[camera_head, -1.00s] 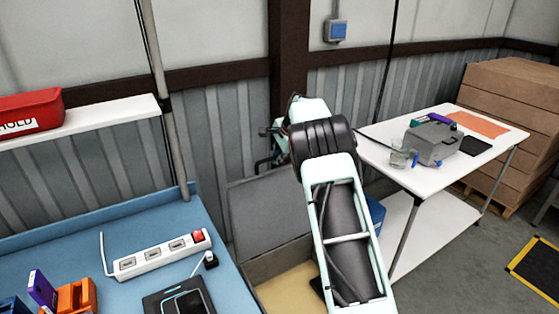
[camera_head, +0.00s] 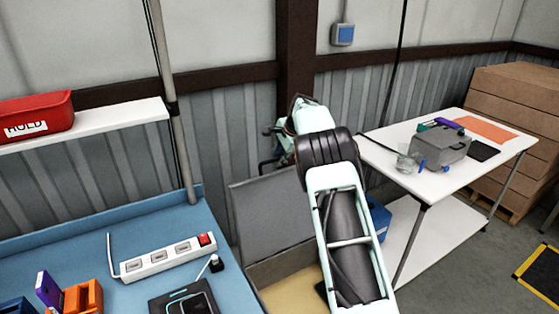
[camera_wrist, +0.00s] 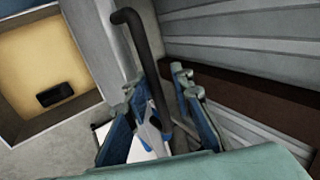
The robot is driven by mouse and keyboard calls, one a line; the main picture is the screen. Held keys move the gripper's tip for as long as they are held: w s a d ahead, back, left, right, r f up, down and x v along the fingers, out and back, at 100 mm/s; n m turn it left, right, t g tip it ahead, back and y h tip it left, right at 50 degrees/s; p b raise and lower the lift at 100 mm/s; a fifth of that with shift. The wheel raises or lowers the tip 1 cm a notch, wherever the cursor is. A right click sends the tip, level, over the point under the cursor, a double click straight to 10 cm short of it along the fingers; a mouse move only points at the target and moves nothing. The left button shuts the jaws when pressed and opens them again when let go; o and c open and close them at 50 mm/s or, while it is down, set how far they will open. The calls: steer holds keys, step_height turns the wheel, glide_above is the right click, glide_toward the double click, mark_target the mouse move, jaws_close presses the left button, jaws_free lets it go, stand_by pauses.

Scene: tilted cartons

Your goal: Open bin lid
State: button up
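The bin (camera_head: 285,267) stands between the blue bench and the white table. Its grey lid (camera_head: 277,215) is raised, tilted back toward the wall. The wrist view shows the bin's pale yellow inside (camera_wrist: 50,60) with a black object (camera_wrist: 54,95) on its floor. A black bar handle (camera_wrist: 146,50) on the lid runs between the fingers of my gripper (camera_wrist: 157,85). The fingers stand apart, with a gap showing beside the handle; whether one touches it I cannot tell. In the head view my gripper is partly hidden behind my arm at the lid's top.
The blue bench (camera_head: 165,225) at left holds a power strip (camera_head: 167,257) and orange holder (camera_head: 83,296). The white table (camera_head: 400,178) at right carries a grey case (camera_head: 440,148). Stacked cartons (camera_head: 510,110) stand behind it. The corrugated wall is close behind the lid.

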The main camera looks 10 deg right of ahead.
steer(key=shift+o, duration=0.3)
steer(key=shift+s+f, duration=0.1)
steer(key=shift+f, duration=0.15)
steer(key=v, duration=1.2)
